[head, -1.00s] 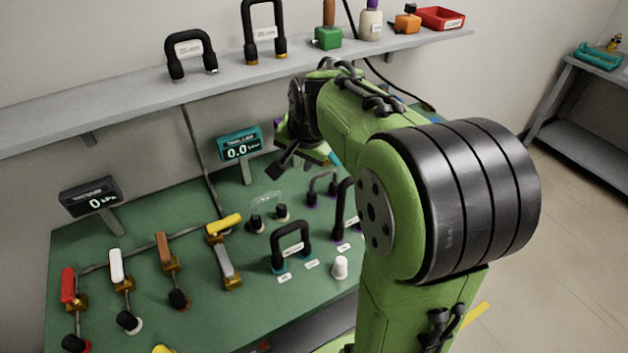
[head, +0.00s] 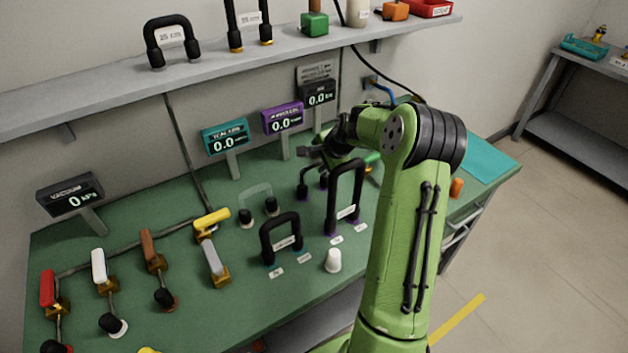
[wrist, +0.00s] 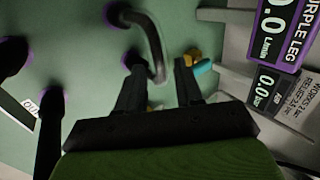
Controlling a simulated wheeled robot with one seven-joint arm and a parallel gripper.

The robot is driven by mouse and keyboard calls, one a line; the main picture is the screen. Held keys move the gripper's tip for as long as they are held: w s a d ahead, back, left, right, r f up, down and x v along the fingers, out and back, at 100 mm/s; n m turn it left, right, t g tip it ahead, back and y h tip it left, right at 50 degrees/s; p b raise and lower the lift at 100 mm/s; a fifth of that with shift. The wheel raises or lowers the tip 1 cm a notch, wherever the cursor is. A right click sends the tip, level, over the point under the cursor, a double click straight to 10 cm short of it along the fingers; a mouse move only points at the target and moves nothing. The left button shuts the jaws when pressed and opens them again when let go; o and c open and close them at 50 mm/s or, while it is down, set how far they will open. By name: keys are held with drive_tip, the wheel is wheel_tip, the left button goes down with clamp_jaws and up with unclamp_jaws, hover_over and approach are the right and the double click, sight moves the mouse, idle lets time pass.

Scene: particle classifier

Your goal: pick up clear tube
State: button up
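The clear tube (head: 257,190) is a see-through arch standing upright on the green bench, its two ends in black fittings. It shows faintly in the head view, behind the black tube with teal ends. My gripper (head: 303,151) is above the bench, to the right of the clear tube and close to a small grey arched tube (head: 301,182) with purple ends. In the wrist view my gripper (wrist: 159,72) has its fingers apart, with the grey arched tube (wrist: 152,35) showing beyond them. I cannot make out the clear tube in the wrist view.
A tall black tube (head: 358,180) and a lower black tube (head: 281,222) stand nearby. A white cone-like piece (head: 333,260) is at the front. Displays, including a teal one (head: 226,138) and a purple one (head: 283,119), line the back. Valves (head: 148,240) stand left.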

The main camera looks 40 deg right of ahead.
drive_tip(key=x, duration=0.5)
drive_tip(key=shift+b, duration=0.3)
drive_tip(key=shift+c, duration=0.5)
clamp_jaws()
wheel_tip(320, 180, up, 10)
drive_tip(key=shift+r+p, duration=0.1)
drive_tip(key=shift+p, duration=1.05)
